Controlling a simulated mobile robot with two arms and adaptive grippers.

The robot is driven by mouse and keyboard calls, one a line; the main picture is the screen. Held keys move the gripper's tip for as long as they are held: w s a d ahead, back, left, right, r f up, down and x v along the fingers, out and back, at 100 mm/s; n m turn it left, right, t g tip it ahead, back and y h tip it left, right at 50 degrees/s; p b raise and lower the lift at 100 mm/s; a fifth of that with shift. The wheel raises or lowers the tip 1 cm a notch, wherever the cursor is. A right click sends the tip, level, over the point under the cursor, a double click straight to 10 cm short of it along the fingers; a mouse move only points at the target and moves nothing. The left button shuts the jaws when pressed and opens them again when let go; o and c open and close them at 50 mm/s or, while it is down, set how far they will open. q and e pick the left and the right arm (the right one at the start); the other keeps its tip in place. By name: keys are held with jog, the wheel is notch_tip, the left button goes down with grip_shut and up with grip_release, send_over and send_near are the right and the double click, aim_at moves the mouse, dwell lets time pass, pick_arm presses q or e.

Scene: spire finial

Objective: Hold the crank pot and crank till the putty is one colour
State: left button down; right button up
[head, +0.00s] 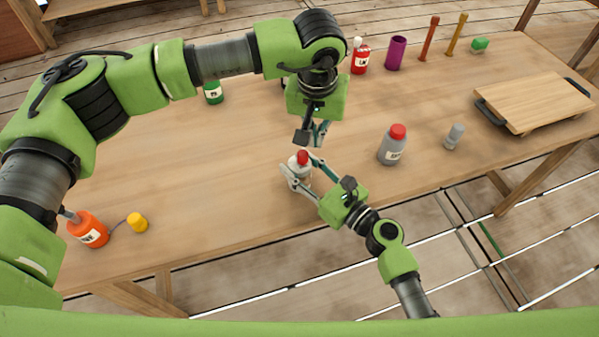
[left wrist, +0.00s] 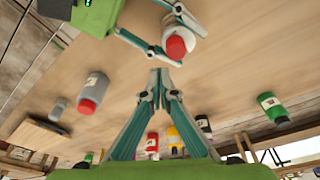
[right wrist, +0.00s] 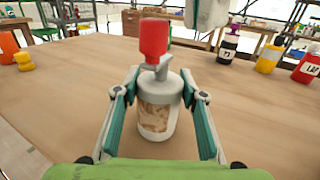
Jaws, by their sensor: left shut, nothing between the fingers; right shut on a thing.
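The crank pot (head: 298,175) is a small pale pot with a red crank knob (head: 302,157) on top. It stands upright on the table near the front edge. In the right wrist view the pot's window (right wrist: 154,117) shows putty streaked brown and off-white. My right gripper (head: 300,170) is shut on the pot's body, one finger on each side. My left gripper (head: 320,133) is shut and empty, behind and a little right of the knob, apart from it. In the left wrist view the red knob (left wrist: 175,47) lies just beyond the closed fingertips (left wrist: 160,72).
A grey bottle with a red cap (head: 392,146) and a small grey bottle (head: 454,137) stand to the right. A wooden board (head: 533,100) lies farther right. An orange bottle (head: 88,230) and a yellow piece (head: 137,222) are at left.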

pick_arm(q)
jog(key=shift+f, duration=1.4)
jog(key=shift+s+a, duration=0.15)
jog(key=shift+s+a, duration=0.2)
jog(key=shift+a, duration=0.05)
jog(key=shift+s+a, duration=0.3)
jog(key=shift+s, duration=0.3)
dwell(0.5)
jog(key=shift+d, duration=0.1)
notch_tip(320, 180, up, 7)
send_over(309, 168)
jog(key=shift+d, duration=0.3)
dwell(0.7)
